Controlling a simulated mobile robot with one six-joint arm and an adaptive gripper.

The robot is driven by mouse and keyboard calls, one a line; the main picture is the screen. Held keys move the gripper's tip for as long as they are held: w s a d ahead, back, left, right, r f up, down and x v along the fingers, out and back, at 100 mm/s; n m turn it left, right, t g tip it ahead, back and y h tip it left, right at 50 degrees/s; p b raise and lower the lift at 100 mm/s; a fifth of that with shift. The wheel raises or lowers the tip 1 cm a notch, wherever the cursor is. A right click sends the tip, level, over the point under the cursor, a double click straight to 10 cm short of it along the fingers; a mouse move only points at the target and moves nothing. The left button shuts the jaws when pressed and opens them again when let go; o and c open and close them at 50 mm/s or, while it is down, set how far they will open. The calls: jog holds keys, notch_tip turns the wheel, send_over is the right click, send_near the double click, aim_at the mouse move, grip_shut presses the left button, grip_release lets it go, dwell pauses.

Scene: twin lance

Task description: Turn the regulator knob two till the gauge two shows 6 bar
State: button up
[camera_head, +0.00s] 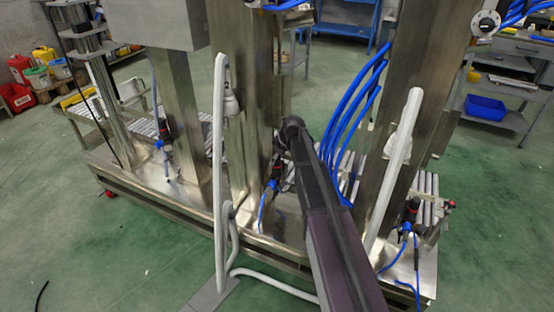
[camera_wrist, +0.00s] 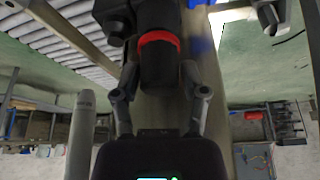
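In the wrist view a black regulator knob (camera_wrist: 158,68) with a red ring stands between the two fingers of my gripper (camera_wrist: 159,78). The fingers lie along its left and right sides; whether they press on it I cannot tell. A dark round part (camera_wrist: 114,24) sits beside the regulator, perhaps a gauge; no dial face or needle shows. In the head view my gripper (camera_head: 281,160) is at the middle column, mostly hidden by my arm, right at the middle regulator (camera_head: 273,184). No gauge reading is legible.
Similar regulators stand at the left column (camera_head: 160,140) and right column (camera_head: 410,211). Blue hoses (camera_head: 352,125) hang just right of my arm. White curved rails (camera_head: 220,170) and (camera_head: 396,170) stand in front of the machine. Green floor is open around it.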

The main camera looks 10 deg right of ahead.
grip_shut()
